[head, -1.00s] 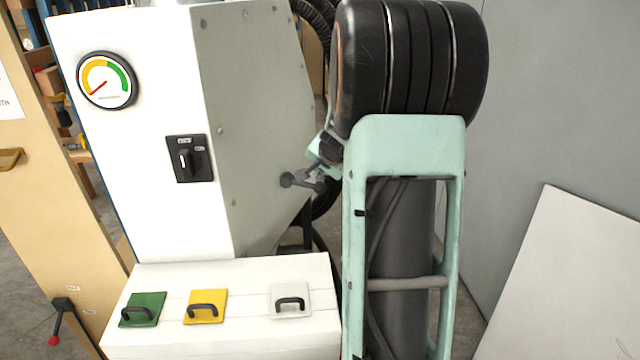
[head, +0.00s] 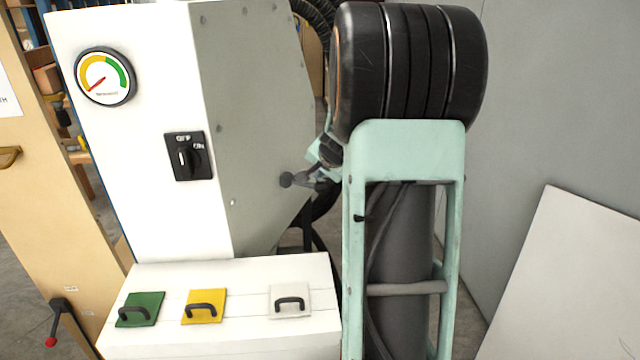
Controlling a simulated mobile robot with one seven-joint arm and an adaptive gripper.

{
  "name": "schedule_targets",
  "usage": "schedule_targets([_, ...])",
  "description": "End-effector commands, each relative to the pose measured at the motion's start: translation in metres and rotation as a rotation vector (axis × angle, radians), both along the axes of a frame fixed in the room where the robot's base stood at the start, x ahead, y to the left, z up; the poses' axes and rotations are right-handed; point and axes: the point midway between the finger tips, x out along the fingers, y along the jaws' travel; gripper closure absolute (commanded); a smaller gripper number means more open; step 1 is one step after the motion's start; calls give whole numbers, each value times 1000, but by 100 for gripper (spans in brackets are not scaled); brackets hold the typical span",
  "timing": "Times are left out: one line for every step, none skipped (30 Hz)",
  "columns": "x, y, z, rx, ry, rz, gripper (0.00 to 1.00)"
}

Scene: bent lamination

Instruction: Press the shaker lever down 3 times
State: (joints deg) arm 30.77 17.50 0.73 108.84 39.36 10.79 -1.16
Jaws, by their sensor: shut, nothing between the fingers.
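My gripper (head: 312,179) is just right of the knob, small in view and partly hidden behind my own arm. Its fingers look shut with nothing held. They appear close to the lever, but I cannot tell whether they touch it. The lever's far end and pivot are hard to make out.
The white machine (head: 130,215) carries a gauge (head: 105,77) and a rotary switch (head: 188,157). Below it, a white box (head: 240,272) has green, yellow and white handled plates. A red-tipped lever (head: 52,340) is at lower left. A pale panel (head: 570,275) leans at right.

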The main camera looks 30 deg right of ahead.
Motion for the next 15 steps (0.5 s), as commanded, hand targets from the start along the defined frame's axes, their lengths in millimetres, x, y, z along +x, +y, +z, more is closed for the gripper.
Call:
schedule_targets([0, 0, -1, 0, 0, 0, 100])
schedule_targets([0, 0, -2, 0, 0, 0, 100])
schedule_targets([0, 0, -2, 0, 0, 0, 100])
schedule_targets([0, 0, -2, 0, 0, 0, 100])
schedule_targets([0, 0, -3, 0, 0, 0, 100])
schedule_targets([0, 0, -3, 0, 0, 0, 100])
schedule_targets([0, 0, -3, 0, 0, 0, 100])
schedule_targets([0, 0, -4, 0, 0, 0, 100])
schedule_targets([0, 0, -4, 0, 0, 0, 100])
schedule_targets([0, 0, -5, 0, 0, 0, 100])
schedule_targets([0, 0, -5, 0, 0, 0, 100])
schedule_targets([0, 0, -5, 0, 0, 0, 100])
schedule_targets([0, 0, -6, 0, 0, 0, 100])
schedule_targets([0, 0, -6, 0, 0, 0, 100])
schedule_targets([0, 0, -6, 0, 0, 0, 100])
